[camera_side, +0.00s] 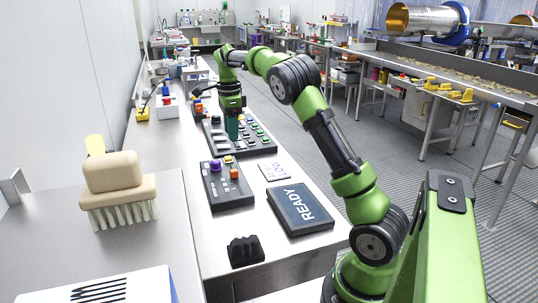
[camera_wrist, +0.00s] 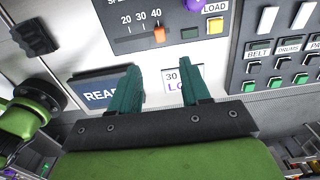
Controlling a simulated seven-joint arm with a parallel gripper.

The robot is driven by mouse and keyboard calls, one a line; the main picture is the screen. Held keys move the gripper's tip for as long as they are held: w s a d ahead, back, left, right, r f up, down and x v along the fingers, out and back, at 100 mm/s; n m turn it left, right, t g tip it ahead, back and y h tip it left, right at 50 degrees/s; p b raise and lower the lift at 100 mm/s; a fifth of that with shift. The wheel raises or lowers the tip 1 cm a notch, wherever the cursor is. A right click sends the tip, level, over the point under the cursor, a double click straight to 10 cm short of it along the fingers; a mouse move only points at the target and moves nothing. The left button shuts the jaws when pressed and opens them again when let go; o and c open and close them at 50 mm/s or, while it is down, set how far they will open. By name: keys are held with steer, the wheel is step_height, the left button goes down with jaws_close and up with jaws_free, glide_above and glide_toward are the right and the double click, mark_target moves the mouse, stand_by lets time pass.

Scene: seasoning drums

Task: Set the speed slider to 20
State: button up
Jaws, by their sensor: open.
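In the side view the orange knob (camera_side: 234,174) is small. My gripper (camera_side: 232,130) is above the bench, by the larger button panel.
A purple knob (camera_side: 215,165) and yellow LOAD button (camera_wrist: 215,25) share the speed panel. A larger button panel (camera_side: 240,141) lies behind it.

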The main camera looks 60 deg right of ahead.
mark_target(234, 170)
step_height(234, 170, down, 14)
steer(key=shift+r, duration=0.1)
stand_by(0.4)
jaws_close()
